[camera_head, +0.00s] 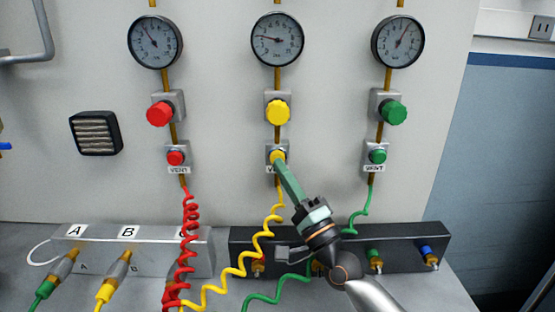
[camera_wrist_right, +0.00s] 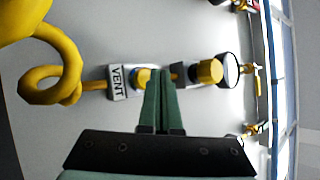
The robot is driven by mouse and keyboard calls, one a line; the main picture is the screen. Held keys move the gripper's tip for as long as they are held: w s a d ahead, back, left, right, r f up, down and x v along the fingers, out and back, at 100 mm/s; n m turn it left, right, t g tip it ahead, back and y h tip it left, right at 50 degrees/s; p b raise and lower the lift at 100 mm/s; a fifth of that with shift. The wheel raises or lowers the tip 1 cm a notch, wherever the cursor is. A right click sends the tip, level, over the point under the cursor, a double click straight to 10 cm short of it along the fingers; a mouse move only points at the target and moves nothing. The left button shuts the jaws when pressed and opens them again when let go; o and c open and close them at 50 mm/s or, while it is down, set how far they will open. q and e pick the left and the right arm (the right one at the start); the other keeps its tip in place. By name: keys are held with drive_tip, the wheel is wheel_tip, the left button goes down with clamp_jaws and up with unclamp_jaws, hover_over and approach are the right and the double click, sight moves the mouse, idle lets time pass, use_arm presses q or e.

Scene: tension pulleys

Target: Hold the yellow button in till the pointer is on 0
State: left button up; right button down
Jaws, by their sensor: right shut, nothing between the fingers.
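The yellow button (camera_head: 277,156) sits in a small panel plate marked VENT, in the middle column. My right gripper (camera_head: 281,165) is shut and empty, its green fingertips at the button and covering its lower part. They appear to touch it; how far it is pressed in I cannot tell. In the right wrist view the shut fingers (camera_wrist_right: 162,78) overlap the button, whose blue collar (camera_wrist_right: 140,78) shows beside them. The middle gauge (camera_head: 277,39) above has its red pointer (camera_head: 266,37) pointing left and slightly up; its small numbers are hard to read. My left gripper is out of view.
A yellow knob (camera_head: 277,112) is above the button. Red (camera_head: 175,158) and green (camera_head: 378,156) vent buttons are on either side, with their own knobs and gauges. Coiled red (camera_head: 188,240) and yellow (camera_head: 240,265) hoses hang below, near a dark block (camera_head: 410,245).

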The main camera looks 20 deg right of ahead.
drive_tip(key=shift+w, duration=0.15)
idle(0.4)
drive_tip(key=shift+w+d, duration=0.15)
drive_tip(key=shift+w, duration=0.1)
drive_tip(key=shift+w+d+b, duration=0.15)
drive_tip(key=shift+w+b, duration=0.35)
drive_tip(key=shift+b, duration=0.1)
idle(6.6)
